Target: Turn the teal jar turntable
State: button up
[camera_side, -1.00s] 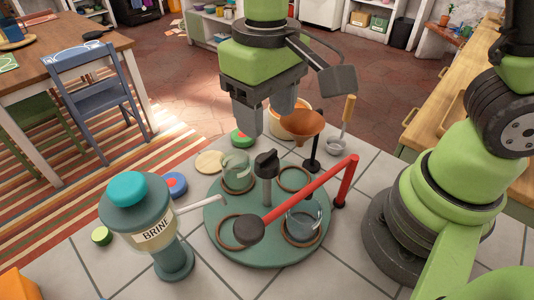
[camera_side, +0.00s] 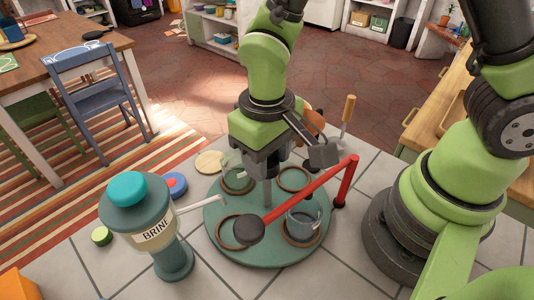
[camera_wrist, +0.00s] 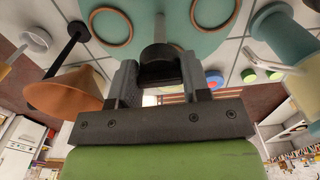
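The teal turntable (camera_side: 270,252) lies flat on the tiled counter, with brown rings on its top. A clear glass jar (camera_side: 304,218) stands in its front right ring, and a greenish glass jar (camera_side: 232,162) stands at the back left, partly hidden. A grey post (camera_side: 267,193) rises from the middle. Its black knob (camera_wrist: 160,64) is hidden by my gripper (camera_side: 267,172) in the side view. In the wrist view, my gripper (camera_wrist: 160,75) has its fingers apart, one on each side of the knob. I cannot tell whether they touch it.
A red bar (camera_side: 310,191) with a black round end crosses low over the turntable from a post at right. A brine dispenser (camera_side: 140,213) stands at left, its white spout reaching toward the turntable. An orange funnel (camera_wrist: 66,90) stands behind. Bare tiles lie in front.

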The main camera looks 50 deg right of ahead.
jog(key=c, duration=0.4)
jog(key=shift+m, duration=9)
jog(key=o, duration=1)
